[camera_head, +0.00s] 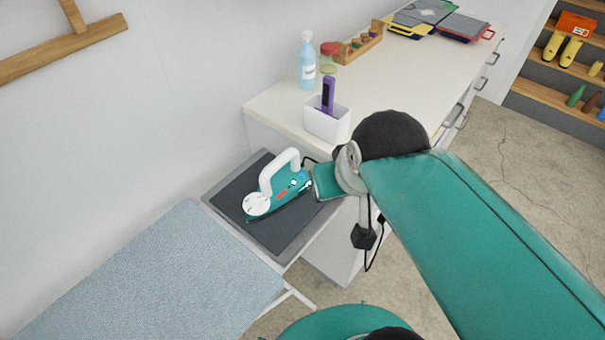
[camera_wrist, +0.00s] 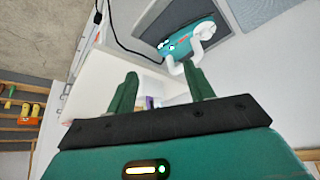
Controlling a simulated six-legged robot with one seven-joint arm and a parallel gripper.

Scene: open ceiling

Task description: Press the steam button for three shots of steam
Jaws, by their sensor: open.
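The teal iron (camera_head: 262,204) with a white handle rests on a dark pad (camera_head: 262,232) at the end of the ironing board. Small round marks and a red patch show on its body beside the handle; which one is the steam button I cannot tell. The iron also shows upside down at the top of the wrist view (camera_wrist: 187,37). My gripper (camera_wrist: 160,82) is open and empty, its two dark green fingers apart, with the iron beyond them and clear of them. In the head view my arm's end is just right of the iron, and the fingertips cannot be made out.
A grey-blue ironing board (camera_head: 150,275) lies left of the pad. A white counter (camera_head: 420,75) behind carries a white bin (camera_head: 327,125), a blue spray bottle (camera_head: 307,65), a jar and folders. A black cord hangs near my arm. Concrete floor is free at right.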

